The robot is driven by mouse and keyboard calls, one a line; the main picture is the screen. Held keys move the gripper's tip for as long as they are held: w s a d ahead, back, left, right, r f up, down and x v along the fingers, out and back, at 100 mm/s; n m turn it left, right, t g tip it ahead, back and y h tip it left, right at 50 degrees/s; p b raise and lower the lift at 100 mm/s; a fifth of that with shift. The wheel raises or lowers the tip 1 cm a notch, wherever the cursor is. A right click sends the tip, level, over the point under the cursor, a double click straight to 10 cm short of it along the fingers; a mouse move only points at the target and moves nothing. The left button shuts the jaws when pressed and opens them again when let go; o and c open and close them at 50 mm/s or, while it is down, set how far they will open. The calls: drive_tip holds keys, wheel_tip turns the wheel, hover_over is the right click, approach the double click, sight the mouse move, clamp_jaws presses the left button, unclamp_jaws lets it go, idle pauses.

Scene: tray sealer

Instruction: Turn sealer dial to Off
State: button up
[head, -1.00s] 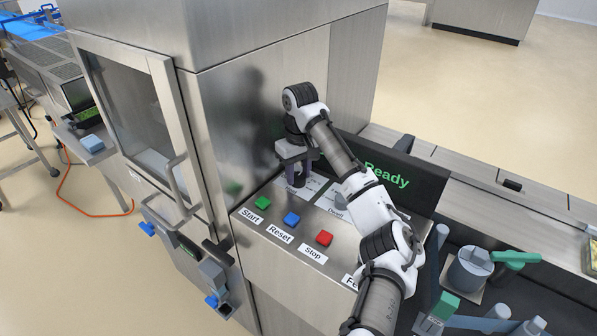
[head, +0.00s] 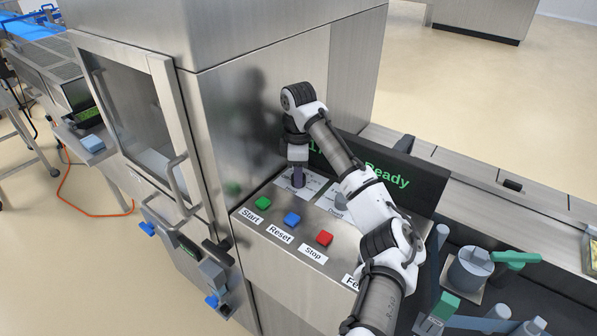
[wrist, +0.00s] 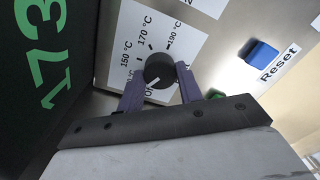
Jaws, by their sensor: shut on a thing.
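The sealer dial (wrist: 159,68) is a round dark knob on a white label plate (wrist: 190,45) printed 150 °C, 170 °C and 190 °C. A short white mark on the knob points to the picture's lower left, toward a partly hidden label that seems to read Off. My gripper (wrist: 159,84) is shut on the dial, with one purple finger on each side of it. In the head view my gripper (head: 298,178) points down at the panel's back left, and the dial is hidden behind the fingers.
Green Start (head: 263,203), blue Reset (head: 292,219) and red Stop (head: 325,238) buttons stand on the panel in front of the gripper. The steel sealer housing (head: 255,110) rises close on the left. A dark display (head: 420,180) reading Ready stands behind.

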drive_tip(key=n, duration=0.5)
drive_tip(key=shift+n, duration=0.3)
idle(0.4)
drive_tip(key=o, duration=1)
wheel_tip(320, 180, up, 14)
drive_tip(key=shift+w+a+f+b, duration=0.1)
drive_tip(key=shift+w+b, duration=0.05)
drive_tip(key=shift+b, duration=0.5)
